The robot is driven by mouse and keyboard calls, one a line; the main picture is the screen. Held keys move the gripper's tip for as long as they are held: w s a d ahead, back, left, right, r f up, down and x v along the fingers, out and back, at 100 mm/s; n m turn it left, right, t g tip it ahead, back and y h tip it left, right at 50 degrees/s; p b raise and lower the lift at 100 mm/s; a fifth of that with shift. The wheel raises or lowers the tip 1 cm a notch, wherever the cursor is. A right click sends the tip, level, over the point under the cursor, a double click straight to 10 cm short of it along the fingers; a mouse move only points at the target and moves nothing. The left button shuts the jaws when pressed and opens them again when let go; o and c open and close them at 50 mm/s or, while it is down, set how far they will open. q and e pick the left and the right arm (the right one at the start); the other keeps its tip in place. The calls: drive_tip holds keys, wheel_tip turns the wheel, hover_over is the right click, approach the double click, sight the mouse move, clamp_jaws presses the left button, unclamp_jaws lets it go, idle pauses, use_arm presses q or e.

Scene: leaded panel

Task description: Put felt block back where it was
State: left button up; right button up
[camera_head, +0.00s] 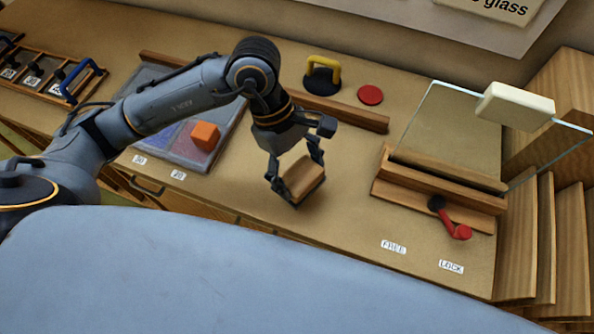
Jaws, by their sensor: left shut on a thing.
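My left gripper (297,182) is shut on a brown block with a tan top, which I take to be the felt block (304,178). It holds the block over the bare middle of the bench, tilted in the picture. Whether the block touches the bench is hard to tell. The leaded panel (180,143) lies to the left in a wooden frame, partly hidden behind my left arm. My right gripper is not in view.
A yellow-handled suction cup (322,78) and a red disc (370,95) are at the back. A glass sheet (450,125) with a cream block (515,106) stands in a wooden rack at right. A red lever (453,222) is near FREE (393,247) and LOCK (451,267) labels.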

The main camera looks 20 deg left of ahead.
sight(297, 178)
use_arm(q)
drive_tip(key=shift+w+a+f, duration=0.15)
drive_tip(key=shift+f, duration=0.1)
drive_tip(key=shift+w+a+f, duration=0.15)
drive_tip(key=shift+a+f, duration=0.05)
drive_tip(key=shift+f, duration=0.05)
wheel_tip(297, 178, down, 3)
drive_tip(key=shift+w+a+f+p, duration=0.1)
drive_tip(key=shift+w+a+p, duration=0.05)
drive_tip(key=shift+p, duration=0.8)
drive_tip(key=shift+f, duration=0.3)
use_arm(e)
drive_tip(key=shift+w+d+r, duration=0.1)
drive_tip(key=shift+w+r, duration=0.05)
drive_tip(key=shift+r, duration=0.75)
use_arm(q)
drive_tip(key=o, duration=1)
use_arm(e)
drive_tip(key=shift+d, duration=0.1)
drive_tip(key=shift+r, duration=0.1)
